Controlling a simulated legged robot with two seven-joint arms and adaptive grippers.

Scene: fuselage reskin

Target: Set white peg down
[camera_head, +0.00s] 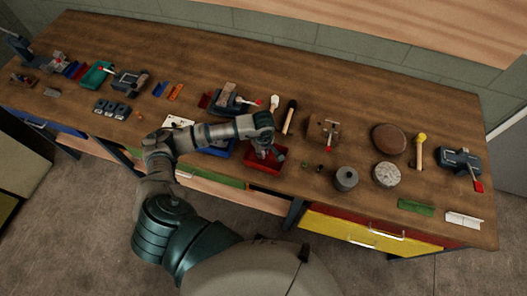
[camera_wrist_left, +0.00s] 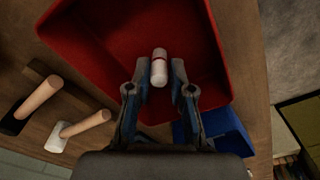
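The white peg (camera_wrist_left: 159,68) shows in the left wrist view, between my left gripper's fingertips and over the floor of the red bin (camera_wrist_left: 90,35). My left gripper (camera_wrist_left: 160,72) has its fingers on both sides of the peg, with a narrow dark gap at each side, so it looks slightly open. I cannot tell whether the peg touches the bin floor. In the head view my left gripper (camera_head: 267,150) is over the red bin (camera_head: 262,168) at the bench's front edge. The peg cannot be made out there. My right gripper is not in view.
A blue bin (camera_wrist_left: 217,130) stands beside the red one. Two wooden-handled mallets, one white-headed (camera_wrist_left: 80,130) and one dark-headed (camera_wrist_left: 32,103), lie on the bench nearby. A grey cylinder (camera_head: 346,178) and a vise (camera_head: 459,163) stand to the right.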

